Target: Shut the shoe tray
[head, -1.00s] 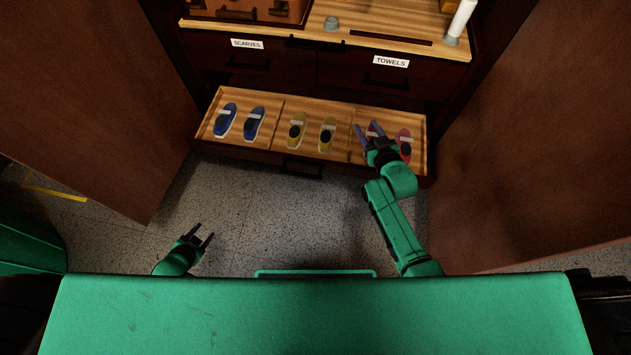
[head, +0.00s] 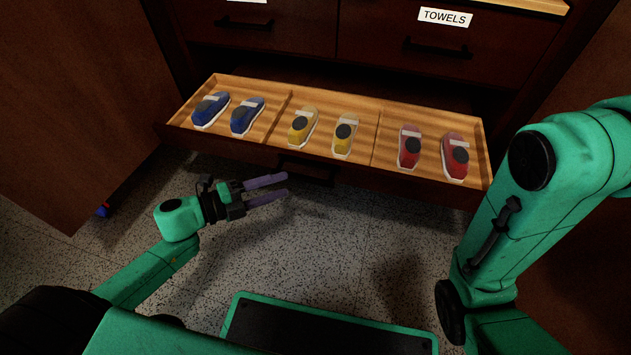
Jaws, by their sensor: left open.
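The shoe tray (head: 278,152) is a wooden pull-out drawer with a dark front, and it stands pulled out of the cabinet. It has three compartments, holding a blue pair (head: 228,112), a yellow pair (head: 322,131) and a red pair (head: 434,153) of shoes. A dark handle (head: 304,169) is on the middle of its front. My left gripper (head: 267,190) is open and empty, in front of the tray's front and just left of the handle, apparently not touching it. My right arm reaches along the right side; its gripper is out of view.
Closed drawers sit above the tray, one labelled TOWELS (head: 445,18). An open cabinet door (head: 75,110) stands at the left, and another dark panel (head: 585,260) is at the right. Speckled floor (head: 300,250) is clear in front of the tray.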

